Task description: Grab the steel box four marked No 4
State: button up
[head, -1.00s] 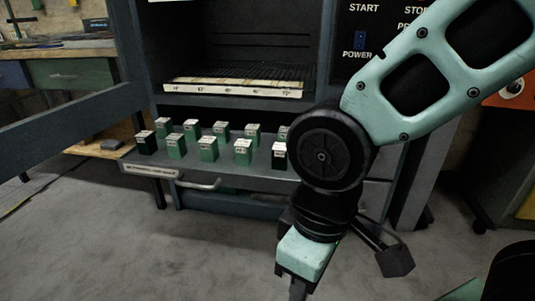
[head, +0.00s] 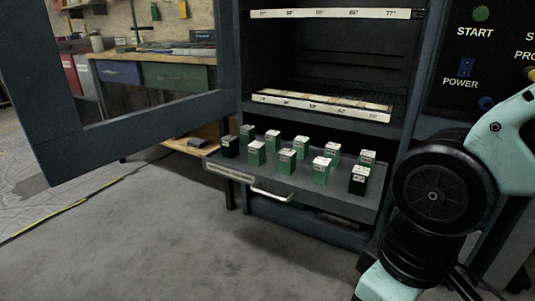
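Several small boxes stand upright in two rows on a grey pulled-out drawer shelf (head: 330,200) in the head view. Most are green, such as the front-row boxes (head: 286,161) and (head: 320,172). The two end boxes of the front row are black, at left (head: 229,147) and right (head: 359,181). Each has a pale marked top, but the markings are too small to read, so I cannot tell which is No 4. My arm hangs at the right, beyond the shelf's right end. My gripper's fingers are below the picture edge.
A dark cabinet with racks and labelled strips (head: 320,106) stands behind the shelf. Its open door (head: 150,125) extends left. A control panel with START and POWER buttons (head: 465,68) is at right. A workbench (head: 180,75) stands back left. The floor in front is clear.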

aim_at(229, 143)
jog(key=i+j+u, duration=0.75)
jog(key=i+j, duration=0.15)
